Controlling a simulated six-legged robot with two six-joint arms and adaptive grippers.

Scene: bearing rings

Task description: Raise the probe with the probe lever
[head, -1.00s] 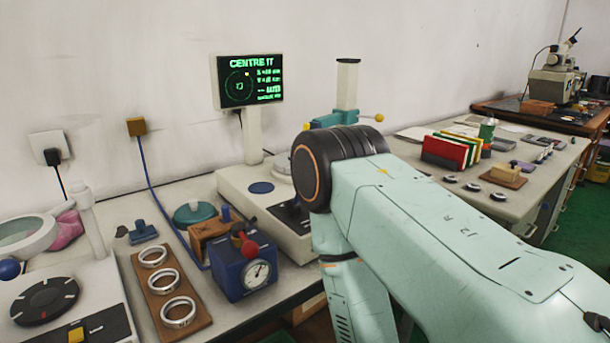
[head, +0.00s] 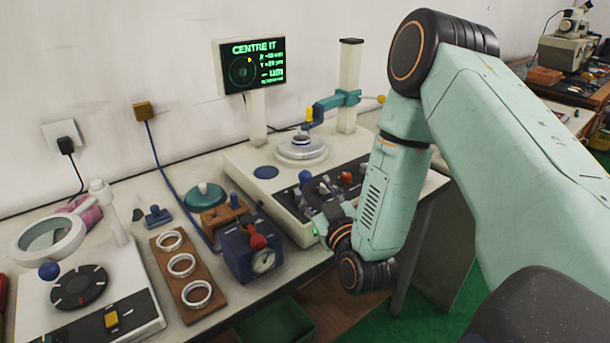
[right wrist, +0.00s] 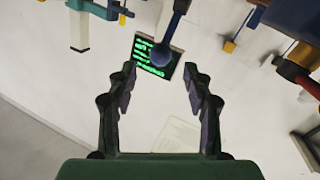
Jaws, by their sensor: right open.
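A blue-ball lever (head: 305,177) stands at the front of the gauge machine (head: 262,156); I take it to be the probe lever. In the right wrist view its ball (right wrist: 160,55) shows between the fingertips, with no visible contact. My right gripper (head: 318,200) is open and empty, over the machine's dark front panel. Its fingers also show in the right wrist view (right wrist: 159,70). The blue probe (head: 309,115) hangs from a teal arm (head: 335,101) on the column, over a ring (head: 302,139) on the turntable (head: 301,152); whether they touch cannot be told. My left gripper is out of view.
A screen (head: 250,65) reads "CENTRE IT". Left of the gripper stand a blue dial box (head: 245,250) with a red-ball lever (head: 257,241) and a wooden tray (head: 168,260) with three rings. A yellow-ball handle (head: 381,98) shows beside the column.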

